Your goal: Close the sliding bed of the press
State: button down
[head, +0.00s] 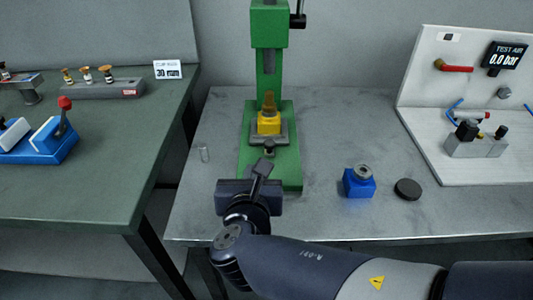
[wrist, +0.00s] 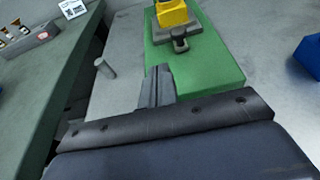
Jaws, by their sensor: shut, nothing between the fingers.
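The green press (head: 270,70) stands on the grey table, with its column at the back and its base reaching toward me. The grey sliding bed (head: 284,139) lies on the green base and carries a yellow block (head: 268,125). A dark knob (head: 269,148) sits at the bed's front edge; in the wrist view the knob (wrist: 179,36) is beyond my fingers. My gripper (head: 263,168) is shut and empty, just in front of the knob, over the front of the base. In the wrist view the closed fingertips (wrist: 158,74) appear apart from the knob. The yellow block's top is cut off there.
A blue block (head: 359,184) with a metal ring and a black disc (head: 407,189) stand on the table to the right. A white test panel (head: 440,110) is at right; a green bench (head: 100,170) is at left.

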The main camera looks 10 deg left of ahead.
jog(key=b, duration=0.2)
send_near(256, 127)
jog(key=shift+w+a+f, duration=0.15)
jog(key=shift+w+f, duration=0.35)
jog(key=shift+w+a+f, duration=0.2)
jog(key=shift+w+f, duration=0.3)
jog(key=shift+w+a, duration=0.1)
jog(key=shift+w, duration=0.2)
jog(key=shift+w, duration=0.1)
jog(key=w, duration=0.2)
jog(key=w+a, duration=0.1)
jog(key=w, duration=0.1)
jog(key=shift+s+r, duration=0.1)
jog(key=shift+r, duration=0.05)
